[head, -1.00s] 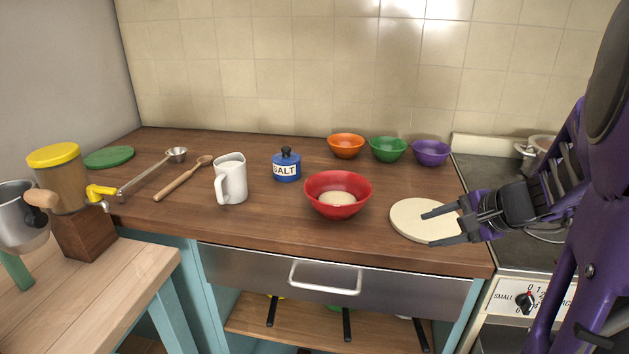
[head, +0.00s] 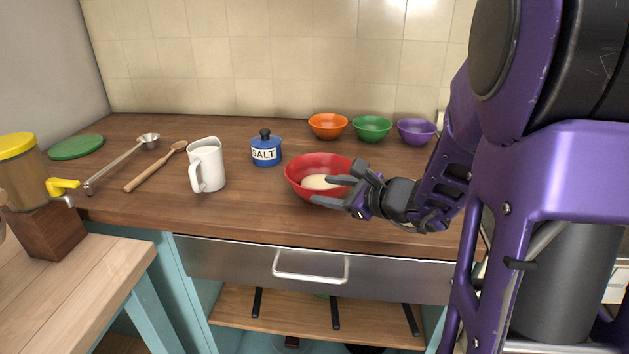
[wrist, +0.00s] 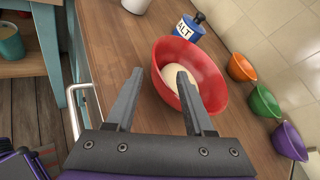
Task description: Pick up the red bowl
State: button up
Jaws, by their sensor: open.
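The red bowl (head: 306,166) stands upright on the wooden counter, with a pale, dough-like lump (head: 318,182) inside. My gripper (head: 338,182) is open at the bowl's right front side in the head view, and its fingers hide part of the rim. In the wrist view the red bowl (wrist: 208,76) lies ahead and slightly right. One finger of my gripper (wrist: 160,90) overlaps the bowl's near part and the lump, and the other is left of the bowl, over the counter. I cannot tell whether a finger touches the bowl. Nothing is between the fingers except bowl edge and counter in view.
A blue salt jar (head: 266,151) stands behind left of the bowl, with a white jug (head: 207,166) further left. Orange (head: 328,126), green (head: 372,129) and purple (head: 416,131) bowls line the back. A drawer handle (head: 310,279) sticks out below the counter edge.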

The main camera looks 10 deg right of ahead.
aim_at(309, 187)
jog(key=x, duration=0.6)
jog(key=shift+a, duration=0.4)
grip_shut()
dwell(1.1)
